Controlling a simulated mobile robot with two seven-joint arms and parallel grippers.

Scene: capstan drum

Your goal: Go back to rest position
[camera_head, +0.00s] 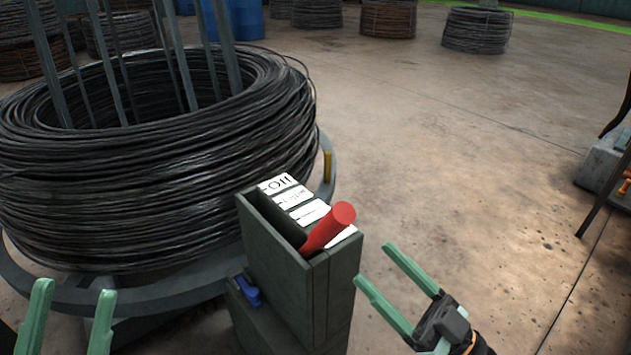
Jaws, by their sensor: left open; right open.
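My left gripper (68,318) is at the bottom left, its two green fingers apart and empty, in front of the wire coil's ring base. My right gripper (384,266) is at the lower middle right, its green fingers apart with nothing between them. It is just right of the grey lever box (285,262) and appears clear of it. A red lever handle (328,228) tilts up out of the box's slot at the end away from the "OFF"-like label (278,184). Neither gripper holds the lever.
A large coil of dark wire (160,150) on a round metal stand (150,298) fills the left. A blue part (247,291) sits on the box's left side. More coils (477,30) and blue barrels (246,18) stand behind. Concrete floor (470,150) is open at right; a grey block (603,165) edges in.

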